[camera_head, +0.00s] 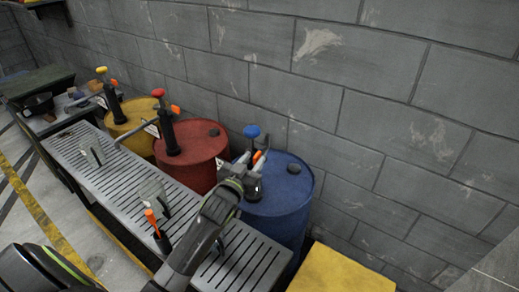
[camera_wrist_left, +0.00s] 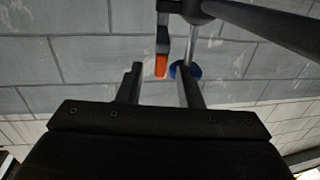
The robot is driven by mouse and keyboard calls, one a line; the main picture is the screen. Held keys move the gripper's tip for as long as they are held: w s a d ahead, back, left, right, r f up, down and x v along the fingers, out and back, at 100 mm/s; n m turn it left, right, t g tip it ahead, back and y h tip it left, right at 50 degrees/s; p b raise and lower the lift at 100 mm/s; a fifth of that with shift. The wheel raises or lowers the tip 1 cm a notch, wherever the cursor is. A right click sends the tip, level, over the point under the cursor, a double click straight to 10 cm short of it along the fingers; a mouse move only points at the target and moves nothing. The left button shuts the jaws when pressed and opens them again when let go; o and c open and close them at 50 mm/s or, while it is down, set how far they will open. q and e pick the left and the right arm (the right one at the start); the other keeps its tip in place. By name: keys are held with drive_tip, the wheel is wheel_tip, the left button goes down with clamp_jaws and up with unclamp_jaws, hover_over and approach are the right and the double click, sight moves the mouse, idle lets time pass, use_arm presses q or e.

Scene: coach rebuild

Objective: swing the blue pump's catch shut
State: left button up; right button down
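The blue pump, with its round blue knob (camera_head: 251,131), stands on the blue drum (camera_head: 285,190). Its catch has an orange tip (camera_head: 258,156), which sticks up beside the pump. My left gripper (camera_head: 250,165) is at the pump and hides much of its body. In the left wrist view, the gripper (camera_wrist_left: 160,82) is open, its two fingers apart. The orange catch tip (camera_wrist_left: 161,66) shows between the fingers' lines, and the blue knob (camera_wrist_left: 187,71) lies partly behind the right finger. I cannot tell whether a finger touches the catch. My right gripper is not in view.
A red drum (camera_head: 192,158) and a yellow drum (camera_head: 130,122) with similar pumps stand to the left. A slotted grey bench (camera_head: 105,168) runs in front, with an orange-and-black item (camera_head: 155,228) on it. A yellow block (camera_head: 340,272) is at the lower right. A block wall is behind.

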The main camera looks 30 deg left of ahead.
sight(260, 151)
use_arm(q)
drive_tip(key=shift+w+a, duration=0.1)
drive_tip(key=shift+w, duration=2.4)
clamp_jaws()
